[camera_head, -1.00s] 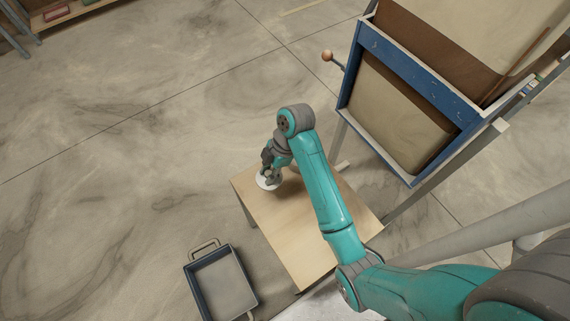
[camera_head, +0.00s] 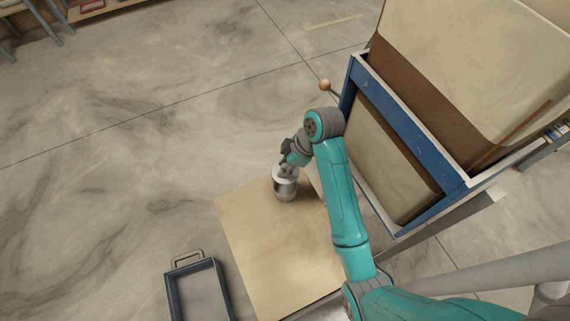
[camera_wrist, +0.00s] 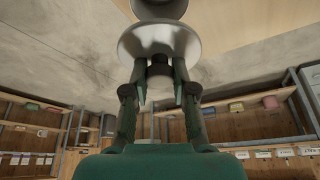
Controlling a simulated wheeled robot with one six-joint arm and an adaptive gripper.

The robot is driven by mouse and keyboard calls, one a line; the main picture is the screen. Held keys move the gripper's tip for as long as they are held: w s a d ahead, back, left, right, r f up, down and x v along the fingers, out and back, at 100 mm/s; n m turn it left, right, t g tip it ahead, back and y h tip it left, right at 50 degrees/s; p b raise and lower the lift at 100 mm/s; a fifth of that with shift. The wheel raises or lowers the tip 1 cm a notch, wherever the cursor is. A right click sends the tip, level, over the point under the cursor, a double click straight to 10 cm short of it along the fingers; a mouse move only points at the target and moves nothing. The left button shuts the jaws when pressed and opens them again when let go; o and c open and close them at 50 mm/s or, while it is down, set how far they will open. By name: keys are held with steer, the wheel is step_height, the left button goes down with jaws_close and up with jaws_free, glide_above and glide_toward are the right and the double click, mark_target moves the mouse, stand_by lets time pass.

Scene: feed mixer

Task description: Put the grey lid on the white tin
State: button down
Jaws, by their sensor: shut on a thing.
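My gripper (camera_head: 287,168) is over the table's far end, its fingers closed around the knob of a pale grey round lid (camera_head: 285,173). In the wrist view the lid (camera_wrist: 160,42) is a shiny disc with its knob between the fingertips (camera_wrist: 159,85). The white tin (camera_head: 285,194) looks greyish and upright on the table, directly beneath the lid in the head view. A grey rounded part, probably the tin (camera_wrist: 160,8), shows past the lid in the wrist view. I cannot tell whether lid and tin touch.
The wooden table (camera_head: 265,250) is otherwise bare where I see it. A blue-framed mixer (camera_head: 410,130) stands close on the right, with a ball-ended lever (camera_head: 325,85). A dark tray (camera_head: 200,295) is below left of the table. Shelves (camera_wrist: 255,120) stand in the background.

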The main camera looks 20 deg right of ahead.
steer(key=shift+f, duration=4.05)
steer(key=shift+c, duration=2.3)
jaws_free()
steer(key=shift+r, duration=4.5)
steer(key=shift+a, duration=0.1)
